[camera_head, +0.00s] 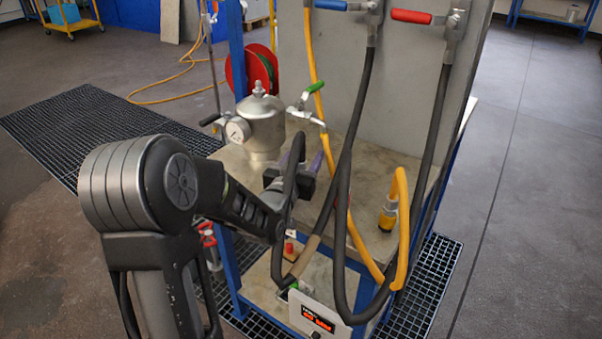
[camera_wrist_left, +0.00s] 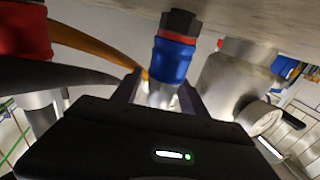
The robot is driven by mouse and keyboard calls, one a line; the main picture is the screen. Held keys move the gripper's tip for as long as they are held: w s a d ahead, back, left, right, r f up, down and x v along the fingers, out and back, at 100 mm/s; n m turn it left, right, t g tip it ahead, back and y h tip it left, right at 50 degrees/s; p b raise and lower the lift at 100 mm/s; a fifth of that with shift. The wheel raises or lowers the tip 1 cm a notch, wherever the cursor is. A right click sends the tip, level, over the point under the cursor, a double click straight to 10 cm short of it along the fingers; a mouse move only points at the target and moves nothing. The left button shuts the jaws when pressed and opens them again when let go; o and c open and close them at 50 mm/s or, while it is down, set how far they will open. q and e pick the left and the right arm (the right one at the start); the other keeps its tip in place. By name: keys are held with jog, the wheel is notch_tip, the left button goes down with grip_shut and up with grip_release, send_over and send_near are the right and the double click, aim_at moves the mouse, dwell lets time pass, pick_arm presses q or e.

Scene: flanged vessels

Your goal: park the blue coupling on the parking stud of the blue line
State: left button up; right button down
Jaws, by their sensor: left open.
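The blue coupling (camera_wrist_left: 172,62) shows in the left wrist view as a blue sleeve with a red ring, a black hex part above and bright metal below. My left gripper (camera_head: 309,165) is open in front of the vessel (camera_head: 262,125). In the left wrist view its fingers (camera_wrist_left: 160,90) stand either side of the coupling's lower metal part; contact is unclear. The coupling is not distinguishable in the head view. The blue valve handle (camera_head: 338,4) sits high on the panel, with a black hose below. I cannot identify the blue line's parking stud. My right gripper is out of view.
A red coupling (camera_wrist_left: 24,30) is at the left wrist view's left edge. Black hoses (camera_head: 343,210) hang close right of the gripper. A yellow coupling (camera_head: 388,216) stands on the bench (camera_head: 365,190). The pressure gauge (camera_head: 237,130) and green-handled valve (camera_head: 315,87) flank the vessel.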

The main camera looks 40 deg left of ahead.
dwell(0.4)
pick_arm(q)
grip_shut()
dwell(0.4)
